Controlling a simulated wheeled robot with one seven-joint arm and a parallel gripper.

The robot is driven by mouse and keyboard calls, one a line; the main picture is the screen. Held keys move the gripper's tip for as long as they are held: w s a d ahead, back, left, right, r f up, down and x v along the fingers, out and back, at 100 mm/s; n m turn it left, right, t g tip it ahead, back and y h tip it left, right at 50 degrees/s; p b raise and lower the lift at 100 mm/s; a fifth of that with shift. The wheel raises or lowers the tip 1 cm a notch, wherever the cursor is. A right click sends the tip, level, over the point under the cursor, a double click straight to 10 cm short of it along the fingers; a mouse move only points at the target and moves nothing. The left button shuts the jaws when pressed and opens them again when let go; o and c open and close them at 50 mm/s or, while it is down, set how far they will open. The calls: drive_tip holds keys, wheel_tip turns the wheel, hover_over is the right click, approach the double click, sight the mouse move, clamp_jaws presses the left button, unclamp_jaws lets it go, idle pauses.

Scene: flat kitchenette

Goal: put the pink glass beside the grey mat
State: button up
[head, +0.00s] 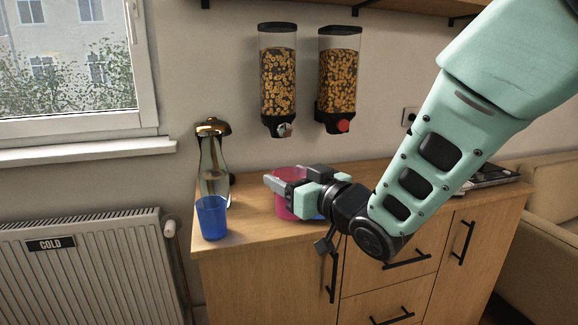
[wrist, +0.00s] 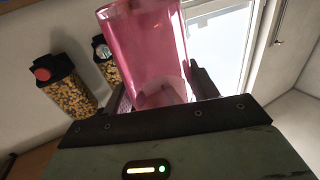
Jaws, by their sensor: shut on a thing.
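The pink glass (head: 284,208) is over the left half of the wooden counter, partly hidden behind my gripper. My gripper (head: 281,183) is shut on it, near its upper part. In the wrist view the pink glass (wrist: 147,45) fills the space between the two dark fingers. I cannot tell whether its base touches the counter. I cannot make out the grey mat in either view.
A blue glass (head: 212,218) stands at the counter's left front, before a bottle (head: 211,165) with a copper-coloured top. Something blue (head: 319,217) shows behind my gripper. Two cereal dispensers (head: 279,80) (head: 339,80) hang above. A dark flat item (head: 487,177) lies at the right end.

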drive_tip(key=w+d+f+m+t+h, duration=0.1)
drive_tip(key=w+d+f+m+h, duration=0.1)
drive_tip(key=d+f, duration=0.4)
drive_tip(key=w+d+f+m+t+h, duration=0.1)
drive_tip(key=d+f+m+h, duration=0.2)
drive_tip(key=d, duration=1.2)
drive_tip(key=w+d+f+m+t+h, duration=0.2)
drive_tip(key=d+f+h, duration=0.4)
drive_tip(key=d+f, duration=0.4)
drive_tip(key=shift+w+d+f+m, duration=0.35)
drive_tip(key=shift+d+f+m, duration=0.05)
drive_tip(key=shift+d, duration=0.25)
drive_tip(key=s+f+p, duration=0.4)
drive_tip(key=s+p, duration=0.8)
drive_tip(key=s, duration=0.3)
drive_tip(key=shift+s+d, duration=0.15)
drive_tip(key=shift+s, duration=0.2)
drive_tip(key=shift+f, duration=0.1)
drive_tip(key=shift+f, duration=0.1)
